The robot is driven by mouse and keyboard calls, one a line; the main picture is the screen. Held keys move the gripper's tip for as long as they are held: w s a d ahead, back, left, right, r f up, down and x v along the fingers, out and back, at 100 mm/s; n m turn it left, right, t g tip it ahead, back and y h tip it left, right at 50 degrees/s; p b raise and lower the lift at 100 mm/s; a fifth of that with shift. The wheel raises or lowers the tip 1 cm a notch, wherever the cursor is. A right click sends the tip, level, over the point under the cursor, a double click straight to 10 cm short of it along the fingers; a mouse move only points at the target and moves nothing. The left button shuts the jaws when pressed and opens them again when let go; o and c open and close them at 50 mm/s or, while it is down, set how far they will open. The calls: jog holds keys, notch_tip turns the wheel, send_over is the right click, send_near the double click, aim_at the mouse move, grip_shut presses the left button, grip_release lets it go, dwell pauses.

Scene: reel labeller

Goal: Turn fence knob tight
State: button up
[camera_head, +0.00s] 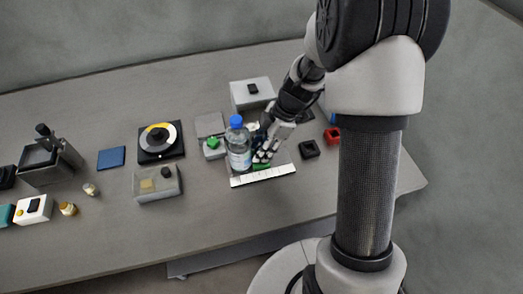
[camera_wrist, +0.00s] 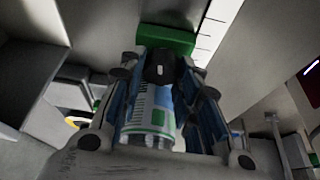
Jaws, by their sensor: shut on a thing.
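In the wrist view, the fence is a green block (camera_wrist: 168,40) beside a white ruled strip (camera_wrist: 213,32). A black knob (camera_wrist: 160,66) with a small pale mark sits at the block, between my fingertips. My gripper (camera_wrist: 158,70) is shut on this knob. In the head view, my gripper (camera_head: 263,155) reaches down to the green block (camera_head: 262,166) at the far edge of the white strip (camera_head: 264,176). The knob is hidden there by my fingers.
A grey box (camera_head: 252,93) is behind, a black square piece (camera_head: 309,149) to the right. The table front is clear.

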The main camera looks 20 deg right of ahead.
jog(key=o, duration=1.1)
jog(key=shift+c, duration=0.2)
jog(key=v, duration=1.2)
